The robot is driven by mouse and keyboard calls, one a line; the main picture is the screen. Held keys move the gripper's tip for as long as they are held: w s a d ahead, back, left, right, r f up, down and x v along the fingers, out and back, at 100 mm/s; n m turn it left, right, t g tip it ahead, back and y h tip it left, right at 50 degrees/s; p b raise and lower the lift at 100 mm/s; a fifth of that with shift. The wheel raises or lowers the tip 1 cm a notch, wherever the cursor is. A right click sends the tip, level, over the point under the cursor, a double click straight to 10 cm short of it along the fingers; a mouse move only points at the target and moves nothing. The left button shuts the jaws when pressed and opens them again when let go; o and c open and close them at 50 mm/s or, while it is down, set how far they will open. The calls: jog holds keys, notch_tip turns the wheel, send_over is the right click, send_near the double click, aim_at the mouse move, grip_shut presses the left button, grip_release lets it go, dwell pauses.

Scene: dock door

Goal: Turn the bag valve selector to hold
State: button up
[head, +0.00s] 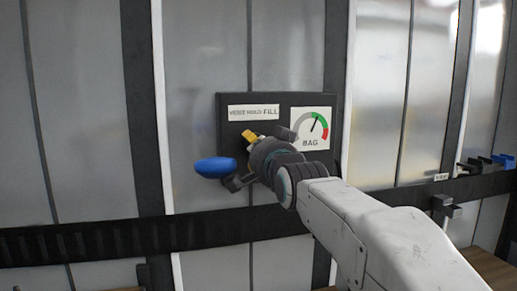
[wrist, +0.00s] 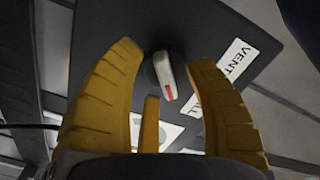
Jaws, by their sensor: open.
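The bag valve selector is a white bar-shaped knob (wrist: 165,77) with a red mark at one end, on a dark panel (head: 228,140). In the wrist view its red end points down, toward the FILL end of the label (wrist: 236,62); VENT reads at the other end. My gripper (wrist: 163,55) is open, its yellow fingertips on either side of the knob with gaps showing. In the head view my gripper (head: 253,137) is at the panel below the label and hides the knob.
A BAG gauge (head: 311,128) is right of my gripper, its needle in the green. A blue rounded object (head: 215,167) sits left of my wrist; I cannot tell what it joins. A black rail (head: 90,238) crosses below. Small blue and dark items (head: 487,162) stand at right.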

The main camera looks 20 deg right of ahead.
jog(key=shift+c, duration=0.4)
grip_shut()
jog(key=shift+f+n+b, duration=0.15)
jog(key=shift+n+b, duration=0.15)
jog(key=shift+b, duration=0.2)
jog(key=shift+d+n+b, duration=0.2)
jog(key=shift+n+b, duration=1.85)
jog(key=shift+n, duration=2.45)
jog(key=shift+r, duration=0.2)
